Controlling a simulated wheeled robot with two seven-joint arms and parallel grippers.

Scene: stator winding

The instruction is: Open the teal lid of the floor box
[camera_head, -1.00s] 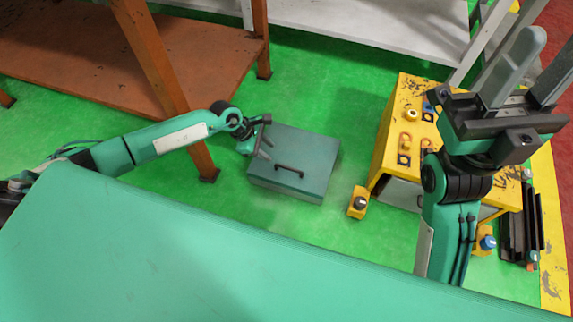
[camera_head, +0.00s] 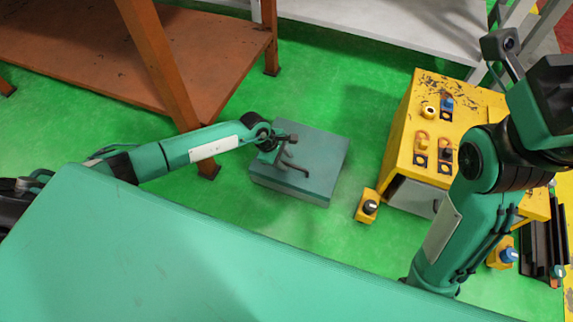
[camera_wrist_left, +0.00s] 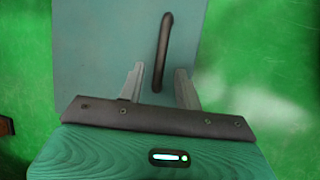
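The floor box (camera_head: 318,150) stands on the green floor with its teal lid closed. A dark bar handle (camera_head: 297,169) lies along the lid's near side. In the left wrist view the handle (camera_wrist_left: 163,52) runs up the lid (camera_wrist_left: 100,60), its lower end between the fingers. My left gripper (camera_head: 284,157) is over the lid, its fingertips close to the handle. In the left wrist view the left gripper (camera_wrist_left: 160,83) is open, with gaps beside the handle; contact is not clear. My right arm (camera_head: 490,170) rises at the right, and its fingers are out of view.
A yellow machine (camera_head: 410,125) with knobs and sockets stands right of the box. A small yellow knob block (camera_head: 367,206) sits on the floor between them. An orange rack (camera_head: 165,70) stands behind my left arm. Green floor (camera_head: 250,225) is free before the box.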

